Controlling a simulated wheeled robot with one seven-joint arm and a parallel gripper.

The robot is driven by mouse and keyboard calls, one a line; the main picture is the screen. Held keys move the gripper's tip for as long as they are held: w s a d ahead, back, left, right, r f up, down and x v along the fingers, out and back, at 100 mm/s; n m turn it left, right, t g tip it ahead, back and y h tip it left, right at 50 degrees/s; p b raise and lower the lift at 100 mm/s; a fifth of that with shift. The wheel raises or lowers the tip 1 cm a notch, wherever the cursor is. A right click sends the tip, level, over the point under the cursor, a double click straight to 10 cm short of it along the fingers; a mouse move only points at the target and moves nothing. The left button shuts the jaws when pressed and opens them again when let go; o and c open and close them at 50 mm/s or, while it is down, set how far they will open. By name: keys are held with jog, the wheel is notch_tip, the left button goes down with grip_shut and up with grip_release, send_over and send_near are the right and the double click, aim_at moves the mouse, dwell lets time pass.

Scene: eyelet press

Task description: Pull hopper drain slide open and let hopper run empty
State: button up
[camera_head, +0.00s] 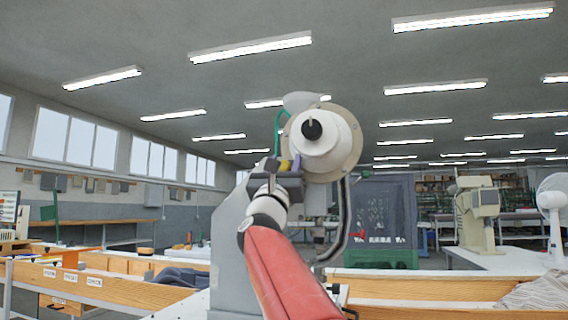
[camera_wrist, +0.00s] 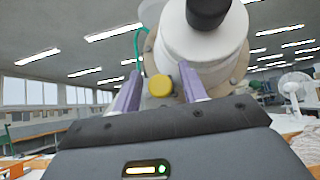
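The eyelet press (camera_head: 235,235) is a grey machine standing ahead of me. A white drum-shaped hopper (camera_head: 318,142) with a dark knob at its centre sits high on it, against a beige round plate. In the wrist view the hopper (camera_wrist: 203,45) fills the upper middle. A yellow round knob (camera_wrist: 160,86), which looks like the drain slide's handle, shows just below the hopper's lower left side. My gripper (camera_wrist: 160,80) is open, its purple fingers on either side of the yellow knob with visible gaps. In the head view my gripper (camera_head: 291,164) is at the hopper's lower left. The hopper's contents are hidden.
A green tube (camera_head: 278,128) curves beside the hopper's left side. A dark curved arm (camera_head: 345,225) hangs below it. Wooden benches (camera_head: 105,285) stand left and right. A beige machine (camera_head: 478,212) and a white fan (camera_head: 553,205) stand at the right.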

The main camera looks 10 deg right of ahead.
grip_shut()
jog(key=shift+s+a+f+b, duration=0.1)
jog(key=shift+s+a+b, duration=0.1)
jog(key=shift+s+b, duration=0.15)
jog(key=s, duration=0.1)
jog(key=s+a+b, duration=0.1)
jog(key=shift+s+a+b, duration=0.25)
jog(key=shift+s+b, duration=0.05)
jog(key=shift+o, duration=0.2)
grip_release()
jog(key=shift+s, duration=0.1)
jog(key=b+v, duration=0.4)
jog(key=v, duration=0.3)
jog(key=shift+s+a+f, duration=0.2)
